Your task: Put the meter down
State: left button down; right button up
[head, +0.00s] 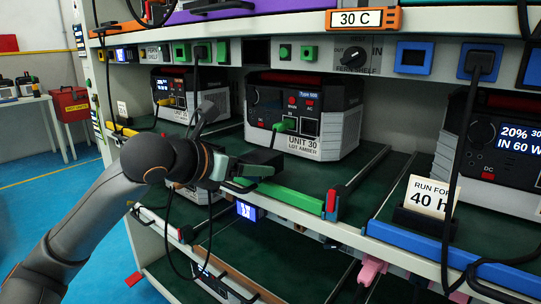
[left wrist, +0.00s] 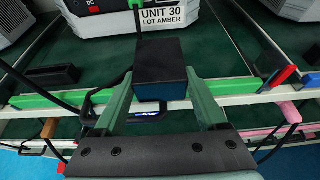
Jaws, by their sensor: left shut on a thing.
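The meter is a small dark block (left wrist: 160,68). My left gripper (left wrist: 163,92) is shut on it, with green fingers on either side. In the head view my left gripper (head: 250,176) holds the dark block (head: 264,160) at the front of the middle shelf, near the green edge strip (head: 290,197). Whether the block touches the shelf is unclear. Behind it stands the unit marked UNIT 30 (head: 303,115), with a green plug (head: 284,125) in its front. A dark cable runs from the plug towards the block. My right gripper is not in view.
A black power unit (head: 505,140) and a RUN FOR 40 h card (head: 430,196) stand to the right, behind a blue edge strip (head: 440,255). A red lever (head: 331,202) ends the green strip. Dark green shelf surface (head: 350,180) is clear right of UNIT 30. Cables hang at the front.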

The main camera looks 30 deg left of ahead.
aim_at(263, 154)
pick_arm(q)
jog(key=w, duration=0.3)
jog(key=shift+w+d+r, duration=0.1)
jog(key=shift+w+d, duration=0.05)
jog(key=shift+w, duration=0.15)
jog(key=w+p, duration=0.1)
jog(key=w, duration=0.1)
jog(key=shift+w+d, duration=0.15)
jog(key=shift+w, duration=0.2)
jog(key=shift+w+f+b, duration=0.2)
jog(key=shift+f+b, duration=0.2)
jog(key=shift+f, duration=0.45)
jog(key=shift+s+f, duration=0.1)
grip_release()
